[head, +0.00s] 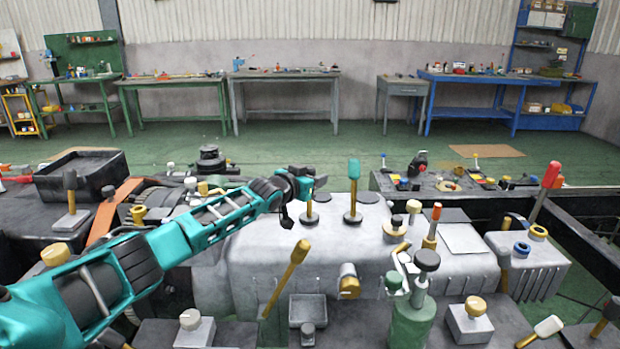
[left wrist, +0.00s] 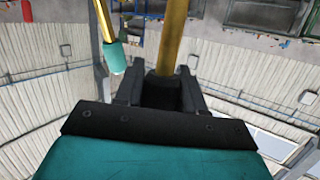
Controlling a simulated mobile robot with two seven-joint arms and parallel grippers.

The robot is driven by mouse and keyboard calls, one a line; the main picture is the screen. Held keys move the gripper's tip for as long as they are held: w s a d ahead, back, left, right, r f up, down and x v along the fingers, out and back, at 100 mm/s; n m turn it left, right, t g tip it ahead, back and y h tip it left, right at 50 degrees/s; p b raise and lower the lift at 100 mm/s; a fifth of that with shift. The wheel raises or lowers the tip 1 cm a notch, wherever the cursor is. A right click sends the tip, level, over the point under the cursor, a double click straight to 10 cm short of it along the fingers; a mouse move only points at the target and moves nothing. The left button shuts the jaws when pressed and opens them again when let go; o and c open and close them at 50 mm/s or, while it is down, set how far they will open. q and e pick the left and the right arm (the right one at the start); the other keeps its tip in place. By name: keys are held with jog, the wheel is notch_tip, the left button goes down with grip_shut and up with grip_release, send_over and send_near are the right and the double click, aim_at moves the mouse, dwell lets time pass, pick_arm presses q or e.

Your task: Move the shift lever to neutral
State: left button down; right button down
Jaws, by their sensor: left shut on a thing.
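The shift lever (head: 309,209) stands on the grey gearbox housing (head: 265,245) in the middle of the head view, with a round black base. My left gripper (head: 301,186) reaches in from the left and covers its upper part. In the left wrist view, its yellow shaft (left wrist: 173,38) runs between the two black fingers (left wrist: 162,90), which are shut on it. My right gripper is out of view.
A long yellow-handled lever (head: 287,275) leans in front of the housing.

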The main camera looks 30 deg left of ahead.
pick_arm(q)
jog(key=shift+w+a+n+g, duration=0.25)
jog(key=shift+w+n+g, duration=0.05)
jog(key=shift+w+g, duration=0.25)
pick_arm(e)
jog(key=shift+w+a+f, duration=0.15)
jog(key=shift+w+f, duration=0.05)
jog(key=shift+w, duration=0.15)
pick_arm(q)
jog(key=c, duration=0.8)
grip_release()
jog(key=shift+s+r+h, duration=0.1)
jog(key=shift+s+h, duration=0.2)
jog(key=shift+s, duration=0.2)
jog(key=shift+p+v, duration=0.5)
jog(key=shift+v, duration=5.45)
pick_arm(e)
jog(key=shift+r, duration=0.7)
